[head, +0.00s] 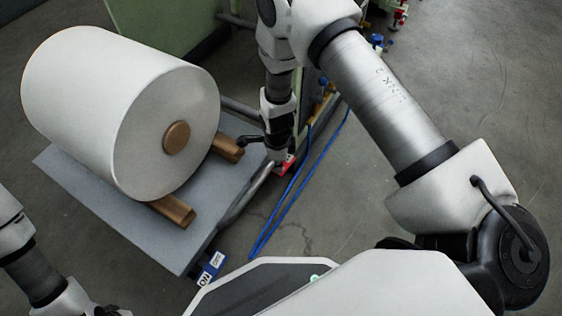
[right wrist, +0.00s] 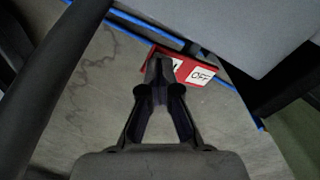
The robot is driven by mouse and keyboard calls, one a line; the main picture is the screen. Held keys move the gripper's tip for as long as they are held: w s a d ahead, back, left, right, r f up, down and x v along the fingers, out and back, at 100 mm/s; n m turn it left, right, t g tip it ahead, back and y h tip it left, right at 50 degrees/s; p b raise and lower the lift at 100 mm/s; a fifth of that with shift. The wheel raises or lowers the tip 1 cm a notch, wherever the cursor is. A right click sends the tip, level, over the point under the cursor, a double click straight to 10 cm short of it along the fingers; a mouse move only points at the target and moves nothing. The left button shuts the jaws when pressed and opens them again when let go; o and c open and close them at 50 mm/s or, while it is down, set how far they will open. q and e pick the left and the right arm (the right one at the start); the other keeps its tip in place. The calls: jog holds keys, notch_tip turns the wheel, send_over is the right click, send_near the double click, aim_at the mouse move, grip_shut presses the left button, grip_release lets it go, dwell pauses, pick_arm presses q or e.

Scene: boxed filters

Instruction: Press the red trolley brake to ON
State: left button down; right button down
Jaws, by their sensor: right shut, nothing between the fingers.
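The red trolley brake (head: 287,166) is low beside the trolley's corner, mostly hidden by my right gripper (head: 278,158) in the head view. In the right wrist view the red brake (right wrist: 187,72) has a white label reading OFF and a second label partly covered by the fingertips. My right gripper (right wrist: 158,64) is shut and empty, its tips overlapping the brake in that view. I cannot tell whether they touch it. My left arm shows at the lower left of the head view; its fingers are out of frame.
A grey trolley (head: 75,176) carries a large white roll (head: 110,105) on wooden chocks (head: 174,210). A blue brake with a white label (head: 211,267) sits at its near corner. Blue lines (head: 300,190) run along the floor. Green machinery (head: 170,25) stands behind. Floor at the right is clear.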

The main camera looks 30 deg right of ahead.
jog(key=shift+f+b, duration=0.45)
jog(key=shift+f, duration=0.5)
dwell(0.3)
notch_tip(320, 180, up, 7)
jog(key=p, duration=0.7)
jog(key=shift+r, duration=0.1)
jog(key=shift+s, duration=0.1)
